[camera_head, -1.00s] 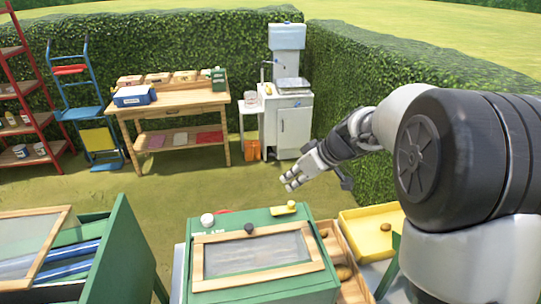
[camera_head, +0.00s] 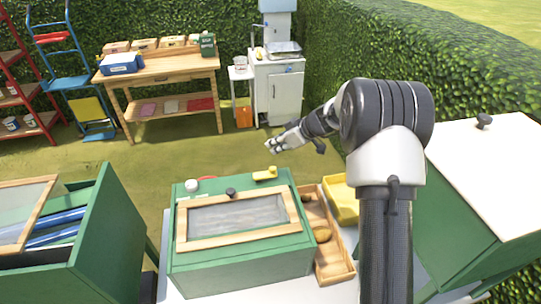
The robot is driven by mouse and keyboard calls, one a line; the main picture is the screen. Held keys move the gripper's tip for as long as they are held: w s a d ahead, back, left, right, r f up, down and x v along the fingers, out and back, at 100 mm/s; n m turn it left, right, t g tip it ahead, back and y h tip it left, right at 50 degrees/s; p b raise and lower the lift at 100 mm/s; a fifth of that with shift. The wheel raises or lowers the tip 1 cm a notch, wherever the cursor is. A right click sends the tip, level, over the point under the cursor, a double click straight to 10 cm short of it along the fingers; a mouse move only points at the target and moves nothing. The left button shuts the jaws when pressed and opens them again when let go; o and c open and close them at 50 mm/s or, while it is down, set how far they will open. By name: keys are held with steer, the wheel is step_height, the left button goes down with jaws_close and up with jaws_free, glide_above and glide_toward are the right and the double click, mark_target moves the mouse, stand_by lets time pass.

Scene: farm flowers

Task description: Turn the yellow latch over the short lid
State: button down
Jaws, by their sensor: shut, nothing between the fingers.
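The yellow latch (camera_head: 265,173) sits on the top of the green box (camera_head: 240,263), near its far right edge. The box has a wood-framed mesh lid (camera_head: 235,216) with a dark knob (camera_head: 231,193), lying flat on the front part of its top. A narrow strip of the top lies behind this lid; I cannot tell where the short lid's edges run. My gripper (camera_head: 271,147) is shut and empty. In the picture it is just above and beyond the latch, apart from it.
A wooden tray (camera_head: 334,262) with brown items and a yellow tray (camera_head: 342,200) stand right of the box. A green cabinet with a white top (camera_head: 487,170) is at the right. An open green box (camera_head: 98,248) is at the left.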

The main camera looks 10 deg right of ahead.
glide_above(269, 172)
steer(key=w+a, duration=0.3)
steer(key=w, duration=0.1)
steer(key=f, duration=0.7)
steer(key=shift+s+f, duration=0.1)
steer(key=shift+s, duration=0.15)
steer(key=s+d, duration=0.2)
steer(key=shift+s+d+f, duration=0.2)
steer(key=shift+d, duration=0.1)
steer(key=shift+s+d+f, duration=0.15)
steer(key=shift+f+b, duration=0.1)
steer(key=shift+b, duration=0.3)
steer(key=b, duration=0.2)
steer(key=m+b, duration=0.1)
steer(key=b, duration=0.1)
steer(key=shift+s+f+t+h, duration=0.2)
steer(key=shift+s+t+h, duration=0.1)
steer(key=shift+t+h, duration=0.1)
steer(key=b, duration=0.1)
steer(key=m+b, duration=0.1)
steer(key=b, duration=0.1)
steer(key=shift+s+m+h+b, duration=0.25)
steer(key=shift+m+h+b, duration=0.05)
steer(key=shift+h, duration=0.1)
steer(key=shift+s+d+r+t+b, duration=0.1)
steer(key=shift+r+t+b, duration=0.15)
steer(key=shift+t+b, duration=0.05)
